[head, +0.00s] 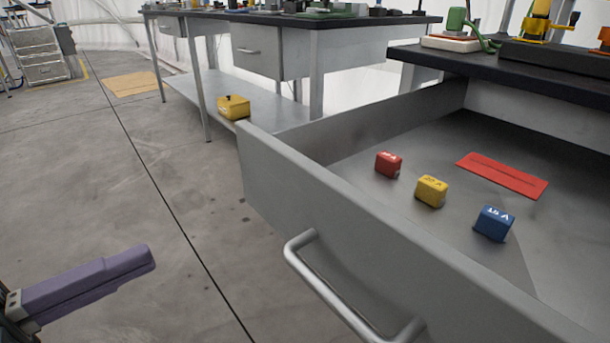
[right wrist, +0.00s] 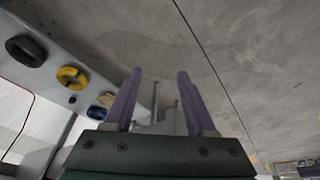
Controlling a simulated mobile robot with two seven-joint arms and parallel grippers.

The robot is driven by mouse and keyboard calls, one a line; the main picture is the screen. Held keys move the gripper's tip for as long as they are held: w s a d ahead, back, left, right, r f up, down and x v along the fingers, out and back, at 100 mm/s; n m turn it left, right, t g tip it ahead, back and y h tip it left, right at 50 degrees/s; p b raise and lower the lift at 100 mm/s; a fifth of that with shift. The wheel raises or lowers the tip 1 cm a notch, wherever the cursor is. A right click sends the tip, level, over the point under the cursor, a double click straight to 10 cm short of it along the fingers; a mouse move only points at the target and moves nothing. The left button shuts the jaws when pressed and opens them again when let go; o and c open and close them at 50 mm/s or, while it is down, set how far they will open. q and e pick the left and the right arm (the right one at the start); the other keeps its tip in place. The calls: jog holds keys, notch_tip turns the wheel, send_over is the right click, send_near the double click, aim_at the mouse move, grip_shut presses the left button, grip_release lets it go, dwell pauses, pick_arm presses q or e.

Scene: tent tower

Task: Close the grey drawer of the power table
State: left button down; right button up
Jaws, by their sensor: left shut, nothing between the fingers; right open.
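The grey drawer (head: 300,190) of the power table (head: 500,75) is pulled open in the head view, at right. Its front carries a bar handle (head: 335,295). Inside lie a red block (head: 388,164), a yellow block (head: 431,190), a blue block (head: 494,223) and a flat red piece (head: 502,175). My left gripper (head: 149,258) is shut and empty, left of the drawer front and apart from it. My right gripper (right wrist: 159,76) is open in the right wrist view, with nothing gripped. It is outside the head view.
Another yellow block (head: 234,107) shows beyond the drawer's far front corner; what it rests on is unclear. A second table (head: 285,45) with a drawer and lower shelf stands behind. Floor left of the drawer is clear. A pale surface with a yellow ring (right wrist: 72,77) shows in the wrist view.

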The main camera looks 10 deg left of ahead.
aim_at(275, 198)
pick_arm(q)
jog(key=b+x, duration=0.2)
jog(key=x, duration=1.1)
jog(key=shift+w+d, duration=0.15)
jog(key=shift+w+d, duration=0.1)
